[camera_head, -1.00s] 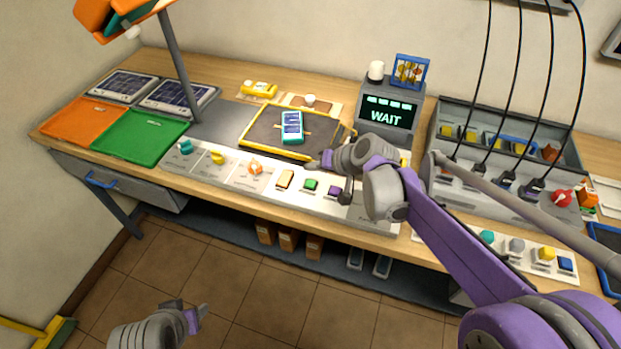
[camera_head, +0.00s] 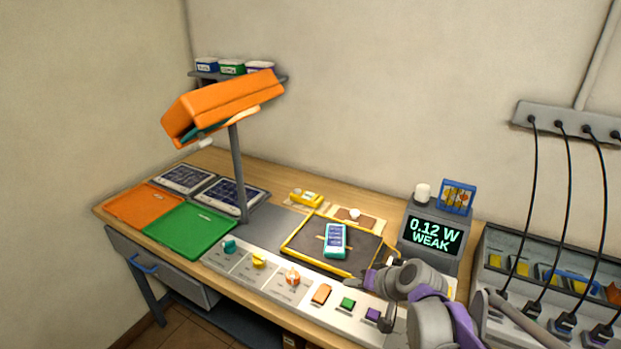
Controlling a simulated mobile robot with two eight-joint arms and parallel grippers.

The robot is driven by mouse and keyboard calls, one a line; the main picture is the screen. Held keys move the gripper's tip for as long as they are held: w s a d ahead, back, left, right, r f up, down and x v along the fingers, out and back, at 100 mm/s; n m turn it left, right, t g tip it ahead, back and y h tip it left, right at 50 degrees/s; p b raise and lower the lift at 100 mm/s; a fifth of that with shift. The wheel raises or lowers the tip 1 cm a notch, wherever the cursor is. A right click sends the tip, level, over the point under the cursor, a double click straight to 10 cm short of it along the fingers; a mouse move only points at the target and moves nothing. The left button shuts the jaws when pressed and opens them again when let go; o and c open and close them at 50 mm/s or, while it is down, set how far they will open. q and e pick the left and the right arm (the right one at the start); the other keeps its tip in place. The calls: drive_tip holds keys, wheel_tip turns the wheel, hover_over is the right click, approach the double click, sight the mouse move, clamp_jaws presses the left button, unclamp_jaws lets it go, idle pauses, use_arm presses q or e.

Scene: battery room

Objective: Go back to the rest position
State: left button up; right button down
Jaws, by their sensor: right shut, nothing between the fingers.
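My right gripper (camera_head: 369,286) comes in from the lower right, over the front strip of the bench near the right edge of the dark mat. It is shut and empty. Its arm, grey and purple, hides part of the bench behind it. A teal device with a small panel (camera_head: 335,240) lies on the dark yellow-edged mat (camera_head: 304,237), apart from the gripper. The display box (camera_head: 433,236) behind reads "0.12 W WEAK". My left gripper is not in view.
An orange lamp (camera_head: 222,102) stands on a post at the left of the bench. Orange (camera_head: 142,205) and green (camera_head: 190,231) trays lie below it, with solar panels behind. Coloured knobs and buttons line the front strip (camera_head: 262,281). Cables hang at the right into a grey rack (camera_head: 494,243).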

drive_tip(key=s+d+f+n+g+h, duration=0.1)
drive_tip(key=s+f+h, duration=0.1)
drive_tip(key=s, duration=1.1)
drive_tip(key=s+d+f+n+g+h, duration=0.1)
drive_tip(key=s+f, duration=0.3)
drive_tip(key=s, duration=0.8)
drive_tip(key=shift+s+d+f+n+h, duration=0.15)
drive_tip(key=shift+s+d+n+h, duration=0.15)
drive_tip(key=shift+h, duration=0.6)
